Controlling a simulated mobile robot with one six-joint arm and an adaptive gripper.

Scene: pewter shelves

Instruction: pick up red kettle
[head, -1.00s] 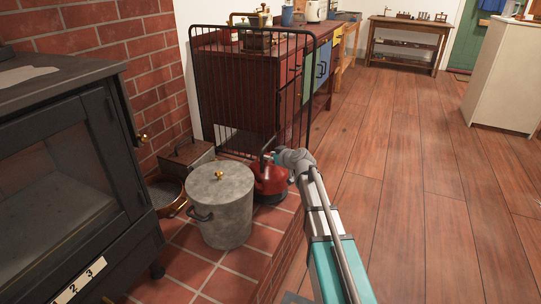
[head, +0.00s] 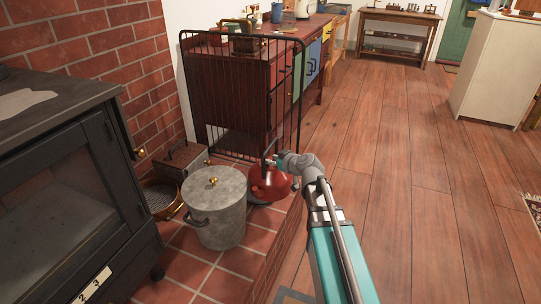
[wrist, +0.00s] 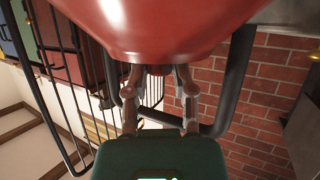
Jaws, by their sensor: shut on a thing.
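The red kettle (head: 268,186) is at the right of the grey lidded pot, by the edge of the tiled hearth. It looks slightly tilted; I cannot tell whether its base touches the tiles. My gripper (head: 270,161) is at its dark handle, reaching in from the right. In the wrist view the kettle's glossy red body (wrist: 165,25) fills the top. Its dark handle (wrist: 236,80) bends down and passes behind the fingers.
The grey pot (head: 214,213) stands close left of the kettle. A black rail guard (head: 240,95) is just behind it. The stove (head: 70,190) is at the left, with a copper pan (head: 162,198) beside it. The wooden floor (head: 410,200) at the right is clear.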

